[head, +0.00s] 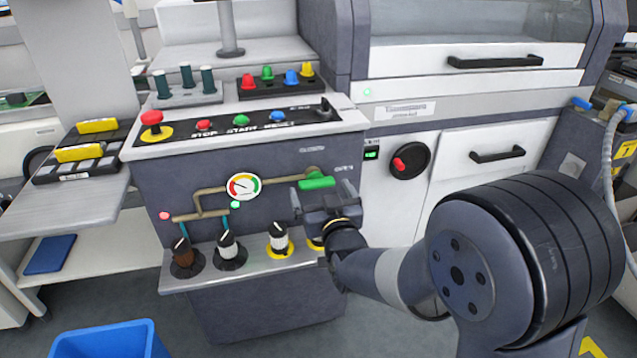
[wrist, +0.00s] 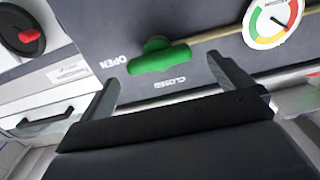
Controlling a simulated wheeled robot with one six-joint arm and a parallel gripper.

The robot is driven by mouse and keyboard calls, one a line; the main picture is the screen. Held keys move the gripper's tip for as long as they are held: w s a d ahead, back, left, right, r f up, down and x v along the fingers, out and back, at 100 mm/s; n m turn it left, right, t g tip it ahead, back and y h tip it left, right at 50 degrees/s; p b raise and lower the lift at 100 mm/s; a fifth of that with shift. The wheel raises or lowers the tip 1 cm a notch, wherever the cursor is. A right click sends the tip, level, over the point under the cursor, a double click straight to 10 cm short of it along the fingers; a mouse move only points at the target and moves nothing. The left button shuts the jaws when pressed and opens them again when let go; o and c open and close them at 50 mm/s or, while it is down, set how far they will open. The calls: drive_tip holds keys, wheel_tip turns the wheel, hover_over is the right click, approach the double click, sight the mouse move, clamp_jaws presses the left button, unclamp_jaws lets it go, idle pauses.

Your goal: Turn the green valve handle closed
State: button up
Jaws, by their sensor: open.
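The green valve handle (head: 317,183) is on the front panel of the grey console, at the right end of a brass pipe. In the wrist view the green handle (wrist: 160,60) lies roughly along the panel between the printed words OPEN and CLOSED. My gripper (head: 325,197) is in front of the panel, just below the handle. In the wrist view my gripper (wrist: 172,88) has its two fingers spread wide, with the handle beyond and between them. The fingers do not visibly touch the handle.
A round pressure gauge (head: 243,186) sits on the pipe left of the handle. Several knobs stand on the ledge below, including a yellow-based one (head: 278,240). A blue bin (head: 110,340) is on the floor.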

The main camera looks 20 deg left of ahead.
sight(318, 185)
drive_tip(key=shift+x, duration=2.1)
drive_tip(key=c, duration=1)
